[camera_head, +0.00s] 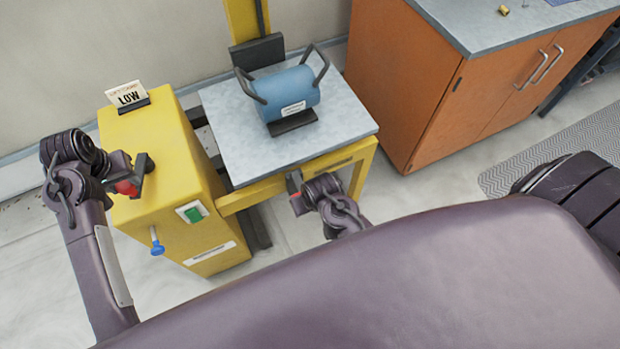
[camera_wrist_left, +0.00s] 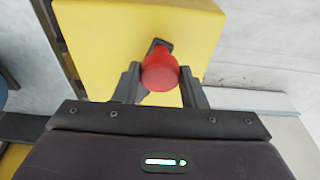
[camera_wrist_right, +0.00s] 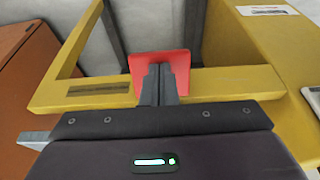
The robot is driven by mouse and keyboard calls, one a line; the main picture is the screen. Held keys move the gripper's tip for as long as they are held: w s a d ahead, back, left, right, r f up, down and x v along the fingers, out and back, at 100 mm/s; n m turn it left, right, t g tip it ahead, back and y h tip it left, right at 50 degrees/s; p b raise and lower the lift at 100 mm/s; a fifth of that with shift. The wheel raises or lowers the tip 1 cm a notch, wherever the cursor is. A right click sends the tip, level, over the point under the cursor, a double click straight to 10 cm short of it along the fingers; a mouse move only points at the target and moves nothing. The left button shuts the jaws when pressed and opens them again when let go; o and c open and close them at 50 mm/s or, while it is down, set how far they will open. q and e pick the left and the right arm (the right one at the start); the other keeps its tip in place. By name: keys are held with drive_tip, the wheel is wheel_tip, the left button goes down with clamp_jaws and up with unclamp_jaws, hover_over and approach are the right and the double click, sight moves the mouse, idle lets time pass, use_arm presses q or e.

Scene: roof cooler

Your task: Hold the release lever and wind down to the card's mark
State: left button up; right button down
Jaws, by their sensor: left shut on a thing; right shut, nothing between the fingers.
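My left gripper (camera_head: 122,181) is shut on the red crank knob (camera_wrist_left: 160,72) above the housing. My right gripper (camera_wrist_right: 160,70) is shut and empty, its fingertips in front of the red release lever (camera_wrist_right: 181,62) on the yellow frame. The fingertips overlap the lever; I cannot tell whether they press it. The lift platform (camera_head: 230,152) carries a blue cylinder (camera_head: 290,94) with two dark handles.
The housing front has a green switch (camera_head: 193,212) and a blue-knobbed handle (camera_head: 157,247). A yellow mast (camera_head: 242,20) rises behind the platform. An orange cabinet (camera_head: 415,90) stands close on the right. A grey mat (camera_head: 560,145) lies on the floor at far right.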

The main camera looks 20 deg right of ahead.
use_arm(q)
drive_tip(key=shift+w+r, duration=0.25)
drive_tip(key=shift+r, duration=0.05)
drive_tip(key=shift+w+a, duration=0.35)
drive_tip(key=shift+a, duration=0.5)
drive_tip(key=shift+w+a, duration=0.2)
drive_tip(key=shift+a, duration=0.05)
drive_tip(key=o, duration=1.1)
drive_tip(key=shift+w+f, duration=0.15)
drive_tip(key=shift+f, duration=0.05)
drive_tip(key=shift+c, duration=0.2)
use_arm(e)
drive_tip(key=shift+w, duration=0.1)
